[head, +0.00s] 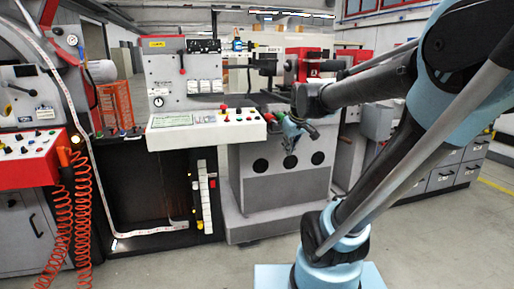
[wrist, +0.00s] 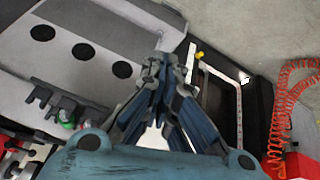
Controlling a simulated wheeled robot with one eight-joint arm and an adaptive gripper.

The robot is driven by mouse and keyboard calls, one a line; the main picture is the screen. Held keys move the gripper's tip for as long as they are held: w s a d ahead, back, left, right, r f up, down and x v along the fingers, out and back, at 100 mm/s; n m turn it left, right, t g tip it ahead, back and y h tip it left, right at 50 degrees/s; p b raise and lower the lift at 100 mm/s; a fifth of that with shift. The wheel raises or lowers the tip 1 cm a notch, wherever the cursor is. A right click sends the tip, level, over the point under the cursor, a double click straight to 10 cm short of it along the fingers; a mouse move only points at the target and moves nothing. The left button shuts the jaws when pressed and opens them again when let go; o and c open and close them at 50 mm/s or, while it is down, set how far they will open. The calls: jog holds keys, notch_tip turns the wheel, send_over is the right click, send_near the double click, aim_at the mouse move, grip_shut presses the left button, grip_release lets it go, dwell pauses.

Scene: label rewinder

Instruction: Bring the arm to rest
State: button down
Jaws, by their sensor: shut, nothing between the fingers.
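My arm comes in from the right of the head view, bent, with its wrist in front of the machine's grey cabinet. My gripper (head: 290,140) points down and away in front of that cabinet, below the right end of the control panel. In the wrist view my gripper (wrist: 160,62) is seen from behind, its blue-grey fingers drawn together at the tips with nothing between them. I cannot tell from the head view how far the gripper is from the cabinet front.
The label rewinder's control panel (head: 207,129) juts out left of my gripper. The grey cabinet (head: 262,190) with round dark holes stands behind it. A red control box (head: 28,159) with coiled orange cables (head: 62,235) is at the left. Grey drawers (head: 442,178) stand at the right. Floor in front is open.

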jog(key=s+d+f+m+g, duration=0.1)
jog(key=s+d+f+m, duration=0.2)
jog(key=s+f, duration=0.4)
jog(key=s+d+f+m+g+h, duration=0.1)
jog(key=s+f, duration=0.6)
jog(key=s, duration=0.7)
jog(key=d+m+g, duration=0.1)
jog(key=d+m, duration=0.1)
jog(key=d, duration=0.1)
jog(key=shift+f, duration=0.2)
jog(key=shift+w, duration=0.1)
jog(key=shift+w+f, duration=0.2)
jog(key=shift+w, duration=0.25)
